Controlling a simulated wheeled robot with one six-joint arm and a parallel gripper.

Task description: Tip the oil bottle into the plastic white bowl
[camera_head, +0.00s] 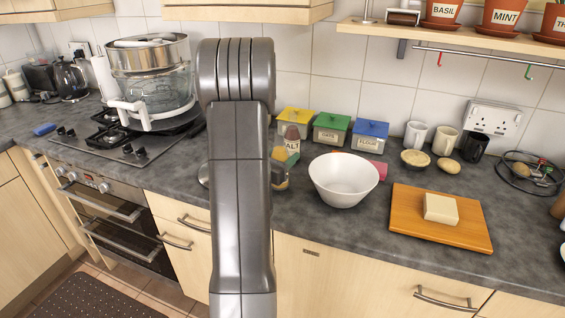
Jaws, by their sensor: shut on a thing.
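The white bowl (344,181) stands upright on the grey counter, just right of my arm. It looks empty from here. A narrow amber strip, which looks like the oil bottle (281,154), shows at the right edge of my arm, left of the bowl. My gripper (279,182) is mostly hidden behind my arm link. Only a small grey part of it shows by the amber strip, and it is shut on the bottle. The bottle's tilt, its mouth and its gap to the bowl's rim cannot be made out.
A salt shaker (292,139) and yellow, green and blue-lidded tins (370,135) stand behind the bowl. A wooden board (440,232) with a pale block (441,208) lies to its right. A steamer (150,80) stands on the hob. Bare counter lies in front of the bowl.

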